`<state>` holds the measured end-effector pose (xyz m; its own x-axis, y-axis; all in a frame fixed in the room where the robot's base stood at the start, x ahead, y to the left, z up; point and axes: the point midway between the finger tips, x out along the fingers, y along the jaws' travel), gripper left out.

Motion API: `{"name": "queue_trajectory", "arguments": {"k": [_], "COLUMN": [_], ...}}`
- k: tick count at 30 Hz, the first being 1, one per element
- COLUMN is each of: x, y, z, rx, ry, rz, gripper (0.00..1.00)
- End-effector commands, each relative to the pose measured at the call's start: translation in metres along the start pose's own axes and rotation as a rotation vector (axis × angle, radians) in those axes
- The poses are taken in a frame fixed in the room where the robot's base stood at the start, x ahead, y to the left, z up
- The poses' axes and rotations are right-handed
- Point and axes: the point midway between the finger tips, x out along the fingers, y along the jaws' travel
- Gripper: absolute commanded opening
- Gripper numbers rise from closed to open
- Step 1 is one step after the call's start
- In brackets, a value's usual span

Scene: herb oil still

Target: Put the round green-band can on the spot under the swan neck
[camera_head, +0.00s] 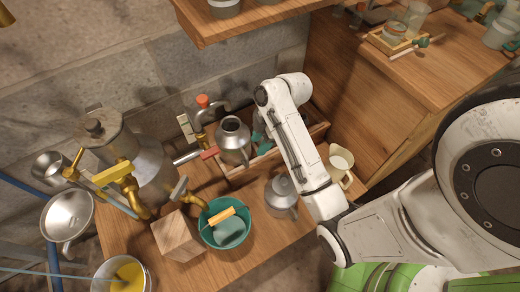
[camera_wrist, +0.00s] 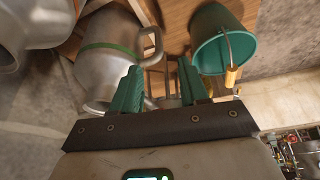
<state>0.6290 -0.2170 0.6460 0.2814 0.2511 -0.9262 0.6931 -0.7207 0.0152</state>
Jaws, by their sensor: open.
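In the wrist view, a metal can with a green band (camera_wrist: 100,48) and a side handle is just beyond my gripper (camera_wrist: 160,88), its mouth end toward the left finger. My two green fingers are apart with nothing clearly held between them; the left one overlaps the can's neck. I cannot tell if they touch. In the head view, a metal can with an open dark mouth (camera_head: 233,143) stands by the wall, and a can with a conical top (camera_head: 281,193) stands nearer. Their bands do not show clearly. A curved metal neck (camera_head: 220,107) rises behind the open can; the spot under it is not distinct.
A teal bucket (camera_head: 214,236) with a yellow grip also shows in the wrist view (camera_wrist: 205,58). Left are a wooden block (camera_head: 176,237) and the large metal still (camera_head: 152,165) with brass taps. A cream jug (camera_head: 340,160) stands right. A wooden shelf (camera_head: 240,25) overhangs the back.

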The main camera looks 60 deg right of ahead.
Motion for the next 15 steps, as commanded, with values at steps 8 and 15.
{"name": "queue_trajectory", "arguments": {"k": [8,15], "x": [0.025,0.020], "y": [-0.078,-0.146], "z": [-0.025,-0.027], "rx": [0.297,0.625], "ry": [-0.143,-0.269], "rz": [-0.011,0.103], "gripper": [0.44,0.44]}}
